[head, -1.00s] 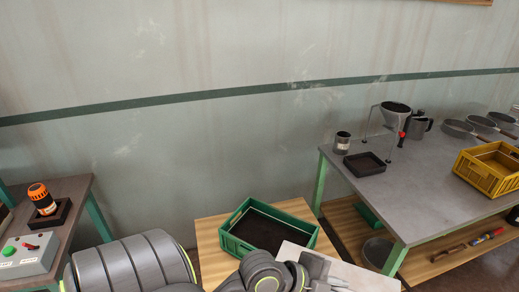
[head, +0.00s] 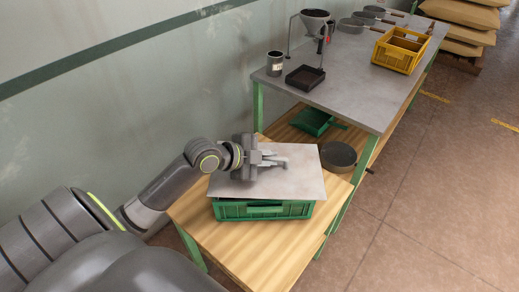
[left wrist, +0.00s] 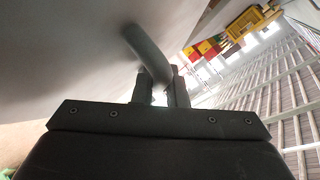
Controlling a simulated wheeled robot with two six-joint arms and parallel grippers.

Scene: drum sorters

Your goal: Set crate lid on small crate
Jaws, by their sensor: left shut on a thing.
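The crate lid (head: 295,184) is a flat pale grey plate with a bar handle. It lies over the small green crate (head: 265,210) on the low wooden table in the head view, covering its opening. I cannot tell whether it rests on the rim or hangs just above it. My left gripper (head: 268,162) is shut on the lid's handle. The left wrist view shows the grey handle (left wrist: 148,50) between the fingers (left wrist: 160,88), with the lid's surface beside it. The crate's inside is hidden. My right gripper is not in view.
The wooden table (head: 245,260) has bare room in front of the crate. A grey-topped bench (head: 345,85) stands behind to the right, with a black tray (head: 305,77) and yellow crate (head: 398,50) on it. A round dark pan (head: 338,156) and green tray (head: 312,121) are on its lower shelf.

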